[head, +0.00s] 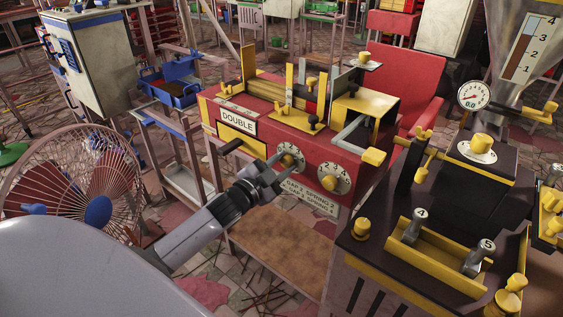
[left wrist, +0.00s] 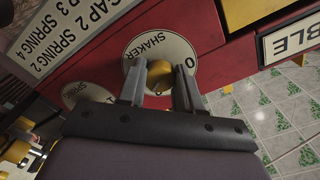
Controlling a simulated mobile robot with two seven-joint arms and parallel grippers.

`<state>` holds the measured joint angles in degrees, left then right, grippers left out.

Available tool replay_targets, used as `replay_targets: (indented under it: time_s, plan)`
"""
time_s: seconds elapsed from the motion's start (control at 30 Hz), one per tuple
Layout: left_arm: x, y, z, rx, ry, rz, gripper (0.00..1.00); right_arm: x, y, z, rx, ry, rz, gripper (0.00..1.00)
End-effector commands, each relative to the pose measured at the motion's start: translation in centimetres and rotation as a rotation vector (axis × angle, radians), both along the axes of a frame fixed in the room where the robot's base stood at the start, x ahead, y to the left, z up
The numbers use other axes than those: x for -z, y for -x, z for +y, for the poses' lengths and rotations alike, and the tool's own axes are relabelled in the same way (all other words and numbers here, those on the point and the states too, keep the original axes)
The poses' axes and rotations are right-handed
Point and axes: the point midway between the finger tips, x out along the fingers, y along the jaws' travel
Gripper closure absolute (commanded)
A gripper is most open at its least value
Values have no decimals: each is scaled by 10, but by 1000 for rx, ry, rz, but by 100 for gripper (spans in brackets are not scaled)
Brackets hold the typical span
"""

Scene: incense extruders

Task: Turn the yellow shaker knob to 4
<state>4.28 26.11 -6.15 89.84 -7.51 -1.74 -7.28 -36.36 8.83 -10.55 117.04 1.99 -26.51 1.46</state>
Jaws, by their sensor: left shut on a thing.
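The yellow shaker knob (left wrist: 159,74) sits in the middle of a white round dial (left wrist: 138,53) marked "SHAKER". A "0" shows on the dial's right side in the left wrist view; its other marks there are hidden. In the head view this is the left dial (head: 290,153) on the front of the red machine (head: 247,120). My left gripper (head: 272,173) reaches this dial from below. In the left wrist view its two fingers (left wrist: 158,88) stand on either side of the knob, shut on it. My right gripper is out of view.
A second dial with a yellow knob (head: 330,183) is close on the right, above a "GAP/SPRING" plate (head: 308,195). A black-and-yellow machine (head: 380,225) stands at the right, a fan (head: 98,208) at the left.

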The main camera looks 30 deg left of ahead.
Motion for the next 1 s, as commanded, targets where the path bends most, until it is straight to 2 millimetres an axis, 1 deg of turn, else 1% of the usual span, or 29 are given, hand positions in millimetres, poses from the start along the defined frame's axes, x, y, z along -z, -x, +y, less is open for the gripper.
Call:
replay_targets:
  time_s: [0.2, 0.4, 0.97, 1.0]
  plan:
    - [-1, 0, 0, 1, -127, -12, 96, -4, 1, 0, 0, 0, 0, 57]
    - [-1, 0, 0, 1, -195, -17, 96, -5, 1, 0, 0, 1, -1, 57]
    - [-1, 0, 0, 1, -224, -19, 96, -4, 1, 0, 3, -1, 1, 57]
    - [-1, 0, 0, 1, -223, -19, 59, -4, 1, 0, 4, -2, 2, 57]
